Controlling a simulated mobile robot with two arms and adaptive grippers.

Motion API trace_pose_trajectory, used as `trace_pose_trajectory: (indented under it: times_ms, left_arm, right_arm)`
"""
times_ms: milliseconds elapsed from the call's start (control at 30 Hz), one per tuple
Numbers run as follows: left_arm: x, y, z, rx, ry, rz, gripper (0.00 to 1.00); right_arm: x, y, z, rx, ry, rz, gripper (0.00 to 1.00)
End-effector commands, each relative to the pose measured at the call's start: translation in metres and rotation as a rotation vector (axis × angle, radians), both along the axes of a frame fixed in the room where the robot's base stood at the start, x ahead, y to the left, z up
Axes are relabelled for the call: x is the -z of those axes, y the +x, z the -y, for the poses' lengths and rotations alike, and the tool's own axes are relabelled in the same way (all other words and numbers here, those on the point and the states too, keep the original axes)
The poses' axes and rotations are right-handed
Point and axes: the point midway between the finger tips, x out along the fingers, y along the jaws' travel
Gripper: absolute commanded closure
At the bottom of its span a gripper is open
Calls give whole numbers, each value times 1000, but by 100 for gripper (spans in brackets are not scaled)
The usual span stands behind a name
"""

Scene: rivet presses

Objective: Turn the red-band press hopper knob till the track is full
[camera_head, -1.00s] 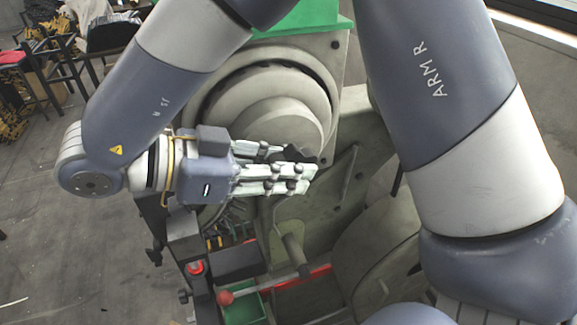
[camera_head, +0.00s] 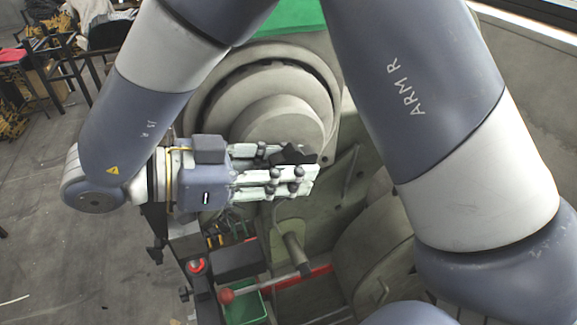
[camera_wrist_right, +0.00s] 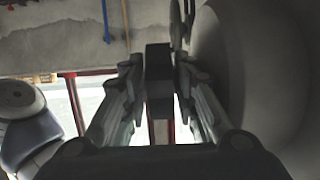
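The press (camera_head: 345,125) is a grey-green machine with a large round drum (camera_head: 275,115) behind my right gripper. My right gripper (camera_head: 308,172) comes in from the left, its fingers pointing right across the front of the drum. A black knob (camera_head: 292,153) shows at its fingertips. In the right wrist view the black knob (camera_wrist_right: 158,80) stands between the two fingers (camera_wrist_right: 158,95), which lie close against its sides. Whether the track is filled cannot be seen. A red strip (camera_head: 318,272) shows low on the machine. My left gripper is not in view.
A red ball-ended lever (camera_head: 227,296) lies over a green tray (camera_head: 245,308) below the gripper. A red-ringed button (camera_head: 196,266) is on the dark frame at left. Chairs and clutter stand at the upper left; the floor at left is clear.

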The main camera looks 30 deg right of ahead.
Motion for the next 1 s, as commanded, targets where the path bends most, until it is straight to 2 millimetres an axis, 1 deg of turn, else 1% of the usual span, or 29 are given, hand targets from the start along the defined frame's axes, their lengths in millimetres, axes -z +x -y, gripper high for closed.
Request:
trace_pose_trajectory:
  times_ms: [167,267,367,700,800,900,1000]
  left_arm:
    - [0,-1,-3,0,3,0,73]
    - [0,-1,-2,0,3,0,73]
    - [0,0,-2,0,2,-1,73]
    - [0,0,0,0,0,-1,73]
    - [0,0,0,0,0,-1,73]
    - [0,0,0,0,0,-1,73]
    - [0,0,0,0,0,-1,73]
  right_arm:
    - [-1,0,0,0,-1,1,73]
    - [-6,0,0,0,-3,4,73]
    - [-17,1,0,2,-4,6,73]
    - [-71,1,0,0,-4,8,73]
    - [-84,1,0,0,-3,7,73]
    - [-93,1,0,0,-3,3,73]
    - [-98,1,0,0,-1,1,73]
